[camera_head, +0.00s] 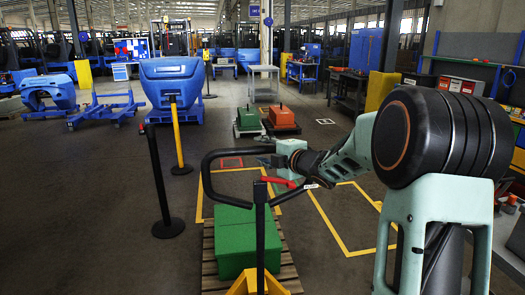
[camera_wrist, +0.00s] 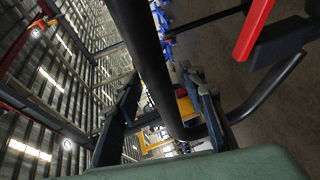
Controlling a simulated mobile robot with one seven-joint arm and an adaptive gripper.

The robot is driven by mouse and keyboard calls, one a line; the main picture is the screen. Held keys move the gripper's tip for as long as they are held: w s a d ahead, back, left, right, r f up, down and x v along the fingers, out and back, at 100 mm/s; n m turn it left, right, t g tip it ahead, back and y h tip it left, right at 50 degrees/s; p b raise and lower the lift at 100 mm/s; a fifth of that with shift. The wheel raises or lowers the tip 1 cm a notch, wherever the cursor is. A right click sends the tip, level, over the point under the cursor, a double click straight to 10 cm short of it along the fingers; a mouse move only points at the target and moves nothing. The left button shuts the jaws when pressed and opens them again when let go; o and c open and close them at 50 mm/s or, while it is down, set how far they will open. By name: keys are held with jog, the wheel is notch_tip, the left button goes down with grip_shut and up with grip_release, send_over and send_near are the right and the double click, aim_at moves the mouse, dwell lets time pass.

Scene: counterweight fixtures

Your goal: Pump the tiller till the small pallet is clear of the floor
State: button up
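The tiller (camera_head: 260,215) of a yellow pallet truck (camera_head: 256,284) stands upright in the head view, with a black loop handle and a red lever (camera_head: 277,181). The small wooden pallet (camera_head: 209,268) is behind it, bearing a green block (camera_head: 236,238); I cannot tell any gap under it. My gripper (camera_head: 276,160) is at the right part of the loop's top. In the wrist view, the black handle bar (camera_wrist: 150,65) runs between my open fingers (camera_wrist: 164,82), with gaps visible beside it. The red lever (camera_wrist: 254,28) shows at upper right.
Yellow floor lines (camera_head: 333,235) mark bays around the pallet. Black and yellow posts (camera_head: 160,185) stand to the left. Smaller green (camera_head: 248,118) and orange (camera_head: 282,116) weights sit farther back. A workbench edge is at right.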

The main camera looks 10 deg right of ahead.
grip_shut()
jog(key=shift+s+f, duration=0.1)
dwell(0.5)
